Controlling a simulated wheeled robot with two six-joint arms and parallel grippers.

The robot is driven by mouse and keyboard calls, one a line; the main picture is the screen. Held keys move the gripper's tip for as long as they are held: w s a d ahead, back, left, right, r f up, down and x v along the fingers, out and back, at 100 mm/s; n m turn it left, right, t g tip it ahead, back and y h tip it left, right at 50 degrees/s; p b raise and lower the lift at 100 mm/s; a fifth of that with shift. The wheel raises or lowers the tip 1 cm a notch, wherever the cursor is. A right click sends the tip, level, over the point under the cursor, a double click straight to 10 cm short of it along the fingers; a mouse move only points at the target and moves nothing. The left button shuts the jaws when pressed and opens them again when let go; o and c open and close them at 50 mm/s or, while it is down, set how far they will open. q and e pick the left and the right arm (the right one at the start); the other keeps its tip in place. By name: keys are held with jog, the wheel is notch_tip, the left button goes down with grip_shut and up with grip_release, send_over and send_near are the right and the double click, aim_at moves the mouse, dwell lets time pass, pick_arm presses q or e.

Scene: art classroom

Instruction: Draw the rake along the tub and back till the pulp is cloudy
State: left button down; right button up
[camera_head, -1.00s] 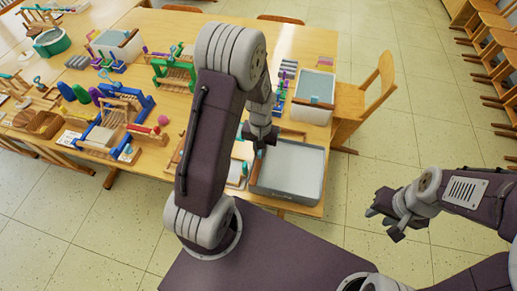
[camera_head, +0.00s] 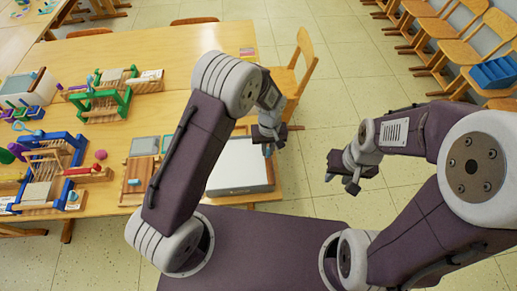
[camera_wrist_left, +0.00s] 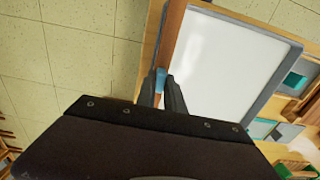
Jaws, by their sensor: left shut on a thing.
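The tub (camera_head: 240,190) is a shallow grey rectangular tray with smooth white pulp, near the table's front right corner. It also shows in the wrist view (camera_wrist_left: 272,72). My left gripper (camera_head: 270,147) is over the tub's right end. In the wrist view its fingers (camera_wrist_left: 160,92) are shut on a small blue piece (camera_wrist_left: 160,76), apparently the rake's grip. A brown wooden bar (camera_wrist_left: 174,32), apparently the rake, lies along that end of the tub; whether it dips into the pulp is unclear. My right gripper (camera_head: 345,180) hangs open and empty over the floor at right.
Small looms, one green (camera_head: 122,105) and one blue (camera_head: 75,150), stand left on the table. A wooden board (camera_head: 135,180) lies left of the tub. A wooden chair (camera_head: 300,65) stands behind the table's right edge.

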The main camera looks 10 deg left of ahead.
pick_arm(q)
jog(key=shift+w+d, duration=0.1)
jog(key=shift+w, duration=0.05)
jog(key=c, duration=1.7)
grip_release()
jog(key=shift+o, duration=1.3)
jog(key=shift+d, duration=0.2)
notch_tip(320, 180, up, 9)
jog(key=shift+r+b, duration=0.1)
jog(key=shift+b, duration=0.2)
